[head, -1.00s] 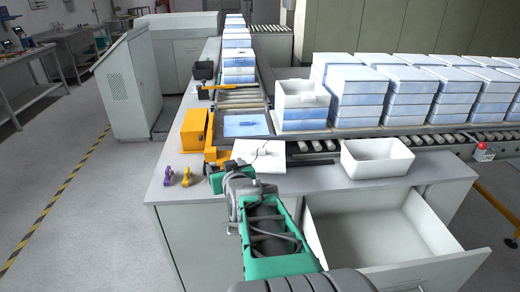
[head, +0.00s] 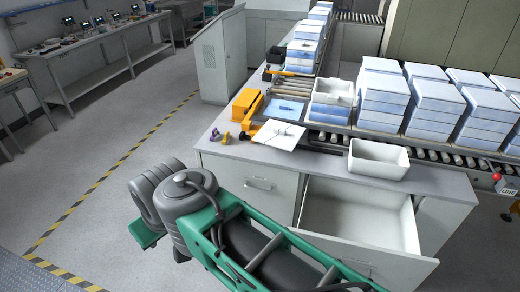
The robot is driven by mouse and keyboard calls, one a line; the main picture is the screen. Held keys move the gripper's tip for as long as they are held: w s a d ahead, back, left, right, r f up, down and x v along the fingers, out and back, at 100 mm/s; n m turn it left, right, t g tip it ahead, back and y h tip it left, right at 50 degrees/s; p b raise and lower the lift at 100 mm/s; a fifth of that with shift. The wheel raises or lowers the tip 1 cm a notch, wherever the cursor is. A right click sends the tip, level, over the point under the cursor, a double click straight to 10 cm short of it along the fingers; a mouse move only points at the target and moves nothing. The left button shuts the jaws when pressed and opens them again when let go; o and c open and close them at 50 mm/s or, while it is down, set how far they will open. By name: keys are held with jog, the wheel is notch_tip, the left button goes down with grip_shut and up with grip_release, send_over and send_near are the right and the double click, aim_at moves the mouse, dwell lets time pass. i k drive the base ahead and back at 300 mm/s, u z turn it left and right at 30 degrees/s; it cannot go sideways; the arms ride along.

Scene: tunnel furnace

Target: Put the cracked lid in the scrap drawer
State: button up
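A white square lid (head: 278,136) lies flat on the grey counter near its front edge, beside the orange fixture. A thin dark mark shows on its top; I cannot tell whether this is the crack. A white drawer (head: 350,212) stands open below the right part of the counter, and its visible inside is empty. No label shows on it, so I cannot confirm that it is the scrap drawer. My green and grey arm fills the lower foreground, but my gripper is out of view.
A white open bin (head: 378,160) stands on the counter above the drawer. Stacked white and blue boxes (head: 382,92) stand on the roller conveyor behind. Purple and yellow small items (head: 225,138) lie at the counter's left end. The floor (head: 110,170) to the left is clear.

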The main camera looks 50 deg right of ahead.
aim_at(352, 239)
jog(key=u, duration=0.3)
jog(key=i, duration=1.55)
jog(key=z, duration=1.2)
jog(key=i, duration=0.8)
jog(key=z, duration=1.15)
jog(key=i, duration=0.25)
jog(key=z, duration=0.2)
